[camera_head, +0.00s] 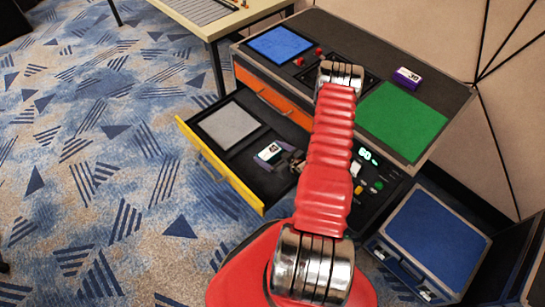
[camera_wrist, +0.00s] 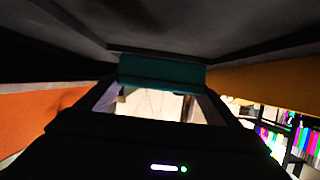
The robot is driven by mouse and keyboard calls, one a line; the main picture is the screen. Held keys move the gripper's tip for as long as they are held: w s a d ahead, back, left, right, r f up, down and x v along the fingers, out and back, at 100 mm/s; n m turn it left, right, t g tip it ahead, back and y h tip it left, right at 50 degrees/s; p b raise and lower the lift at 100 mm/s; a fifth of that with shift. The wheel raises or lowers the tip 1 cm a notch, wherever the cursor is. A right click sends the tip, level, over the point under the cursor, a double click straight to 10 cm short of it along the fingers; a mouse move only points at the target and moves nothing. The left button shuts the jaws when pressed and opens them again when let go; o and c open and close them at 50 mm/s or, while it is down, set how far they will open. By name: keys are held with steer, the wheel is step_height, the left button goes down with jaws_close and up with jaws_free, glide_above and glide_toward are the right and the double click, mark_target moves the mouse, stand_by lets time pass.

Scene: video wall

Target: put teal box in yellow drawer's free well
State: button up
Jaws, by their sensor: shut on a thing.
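The yellow drawer (camera_head: 222,172) is pulled out of the cabinet. A grey panel (camera_head: 228,125) fills its far left part, and a dark area lies nearer the cabinet's control panel. My gripper (camera_head: 287,163) is low at this dark area, partly behind my red arm. A small box with a white and dark top (camera_head: 268,152) shows at its tip; I cannot tell its side colour there. In the wrist view, my gripper (camera_wrist: 160,85) is shut on the teal box (camera_wrist: 160,72), which spans between the fingers. The drawer floor beneath is mostly hidden.
An orange drawer (camera_head: 273,100) sits above the yellow one. The cabinet top holds a blue panel (camera_head: 281,43), red knobs (camera_head: 310,55), a green panel (camera_head: 402,120) and a purple-and-white box (camera_head: 407,77).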

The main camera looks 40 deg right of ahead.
mark_target(270, 158)
steer(key=shift+f, duration=0.1)
steer(key=shift+f, duration=2.05)
steer(key=o, duration=1)
steer(key=shift+o, duration=0.2)
steer(key=v, duration=1.2)
steer(key=shift+r, duration=0.1)
